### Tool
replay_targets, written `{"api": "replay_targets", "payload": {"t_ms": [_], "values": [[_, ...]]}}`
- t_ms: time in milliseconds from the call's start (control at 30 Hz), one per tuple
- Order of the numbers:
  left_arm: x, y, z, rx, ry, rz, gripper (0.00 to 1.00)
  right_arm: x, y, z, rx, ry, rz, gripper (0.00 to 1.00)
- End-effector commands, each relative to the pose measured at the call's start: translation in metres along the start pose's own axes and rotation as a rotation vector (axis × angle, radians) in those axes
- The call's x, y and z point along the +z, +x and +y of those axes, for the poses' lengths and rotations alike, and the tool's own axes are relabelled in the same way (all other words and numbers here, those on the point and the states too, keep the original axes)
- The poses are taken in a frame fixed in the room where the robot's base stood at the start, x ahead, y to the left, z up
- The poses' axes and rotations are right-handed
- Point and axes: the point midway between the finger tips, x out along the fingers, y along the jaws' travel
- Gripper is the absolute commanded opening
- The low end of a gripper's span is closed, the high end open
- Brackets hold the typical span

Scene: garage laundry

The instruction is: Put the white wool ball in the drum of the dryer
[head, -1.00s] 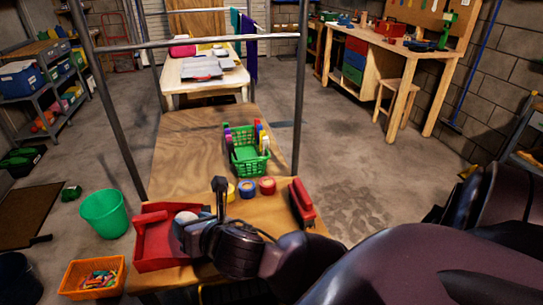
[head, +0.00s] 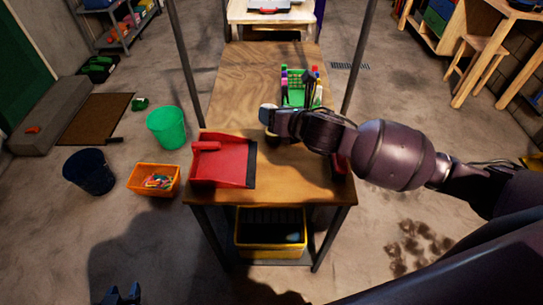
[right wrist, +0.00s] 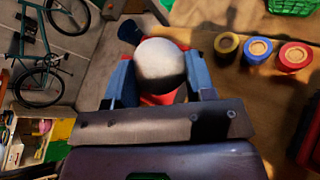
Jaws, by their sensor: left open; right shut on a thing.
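The white wool ball (right wrist: 160,64) sits between the two blue fingers of my right gripper (right wrist: 160,82) in the right wrist view. The fingers are shut on its sides. In the head view the ball (head: 266,112) shows in part at the tip of my right gripper (head: 272,120), above the wooden table. It is up and to the right of the red dustpan (head: 222,165). My left gripper (head: 122,294) is open and empty at the bottom left of the head view, over the floor. I see no dryer or drum in these frames.
The wooden table (head: 240,90) holds a green basket (head: 296,92) of markers. Tape rolls (right wrist: 259,50) lie near it. Metal posts rise at the table's sides. A yellow crate (head: 270,252) stands underneath. A green bucket (head: 167,128), dark bucket (head: 90,170) and orange bin (head: 153,179) stand left.

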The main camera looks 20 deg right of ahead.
Motion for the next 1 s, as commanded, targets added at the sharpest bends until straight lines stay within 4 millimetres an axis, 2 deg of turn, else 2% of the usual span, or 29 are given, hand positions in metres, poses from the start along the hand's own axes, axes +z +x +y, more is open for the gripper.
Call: {"api": "replay_targets", "payload": {"t_ms": [167,700,1000], "values": [[0.0,0.001,0.0,0.0,0.0,0.002,0.43,-0.021,0.009,-0.009,0.001,0.004,0.005,0.27],[0.002,0.008,0.002,0.001,0.0,0.012,0.43,-0.121,0.051,-0.047,0.001,0.003,0.004,0.27],[0.001,0.011,0.002,0.002,0.0,0.017,0.43,-0.144,0.06,-0.056,0.002,0.0,0.002,0.27]]}}
